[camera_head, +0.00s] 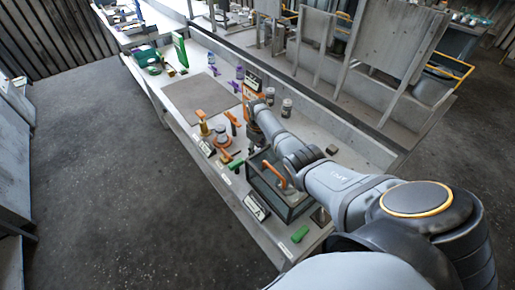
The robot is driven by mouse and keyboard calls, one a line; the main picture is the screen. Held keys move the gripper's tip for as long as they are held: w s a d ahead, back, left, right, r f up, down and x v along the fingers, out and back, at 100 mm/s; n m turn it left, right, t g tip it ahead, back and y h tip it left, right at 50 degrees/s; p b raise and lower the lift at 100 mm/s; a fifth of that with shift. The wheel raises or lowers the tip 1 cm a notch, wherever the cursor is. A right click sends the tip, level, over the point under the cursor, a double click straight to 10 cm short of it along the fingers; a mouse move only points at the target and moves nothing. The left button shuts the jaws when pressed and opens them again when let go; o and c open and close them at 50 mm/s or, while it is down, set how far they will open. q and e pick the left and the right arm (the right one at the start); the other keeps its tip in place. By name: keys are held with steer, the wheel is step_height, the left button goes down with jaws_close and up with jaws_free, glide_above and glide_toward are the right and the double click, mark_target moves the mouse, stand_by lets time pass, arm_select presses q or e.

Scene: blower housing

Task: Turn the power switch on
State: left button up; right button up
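I cannot make out a power switch for certain. An orange upright part (246,96) stands at the back of the workbench, partly hidden behind my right arm. A black sign with pale lettering (253,80) is above it. My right arm comes in from the lower right and reaches over the bench towards this orange part. My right gripper (253,148) is small and dark at the arm's far end, low over the bench; its fingers are too unclear to show whether they are open or shut. My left gripper is not in view.
The long workbench holds a grey mat (200,103), an orange-handled tool (202,122), a dark open-topped bin (290,204), two jars (286,108) and a green item (300,234) near the front edge. Purple bottles stand behind the mat. The floor on the left is clear.

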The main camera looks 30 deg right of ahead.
mark_target(257, 151)
steer(key=m+p, duration=0.1)
steer(key=m, duration=0.2)
steer(key=shift+m, duration=0.3)
steer(key=shift+m+p, duration=0.4)
steer(key=shift+m, duration=1.5)
steer(key=o, duration=1.2)
steer(key=shift+c, duration=0.2)
steer(key=shift+r, duration=0.25)
step_height(257, 151, up, 12)
steer(key=shift+f, duration=0.25)
